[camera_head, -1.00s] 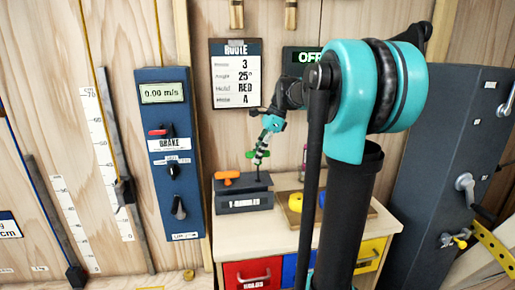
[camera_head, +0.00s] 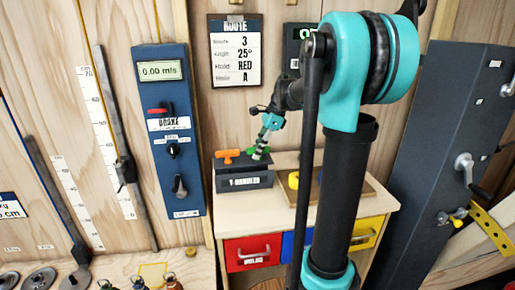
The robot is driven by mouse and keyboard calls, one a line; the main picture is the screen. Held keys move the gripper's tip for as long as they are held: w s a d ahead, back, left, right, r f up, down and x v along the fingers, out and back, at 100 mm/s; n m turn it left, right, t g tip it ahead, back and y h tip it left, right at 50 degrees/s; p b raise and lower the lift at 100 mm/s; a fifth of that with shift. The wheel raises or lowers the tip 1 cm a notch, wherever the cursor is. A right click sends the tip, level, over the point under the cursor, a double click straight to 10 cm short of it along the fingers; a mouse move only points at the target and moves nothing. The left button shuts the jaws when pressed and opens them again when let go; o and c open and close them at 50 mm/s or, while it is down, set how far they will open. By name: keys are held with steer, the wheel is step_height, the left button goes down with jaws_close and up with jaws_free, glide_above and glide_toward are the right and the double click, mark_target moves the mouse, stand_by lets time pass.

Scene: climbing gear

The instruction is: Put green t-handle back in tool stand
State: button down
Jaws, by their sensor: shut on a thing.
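The dark tool stand (camera_head: 245,184), labelled for T-handles, sits on top of the small wooden cabinet in the middle of the head view. An orange T-handle (camera_head: 228,155) stands upright at its left end. My gripper (camera_head: 259,155) is over the right end of the stand, pointing down and slightly tilted. It is shut on the green T-handle (camera_head: 251,150), whose grip shows on both sides of the fingers. The green grip is about level with the orange one. The shaft is hard to make out, so I cannot tell how far it is in the stand.
The cabinet has red (camera_head: 252,250), blue and yellow drawers. A brake panel (camera_head: 170,130) is on the wall at left. A dark crank cabinet (camera_head: 440,150) stands at right.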

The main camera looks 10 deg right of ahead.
steer(key=c, duration=1.3)
jaws_free()
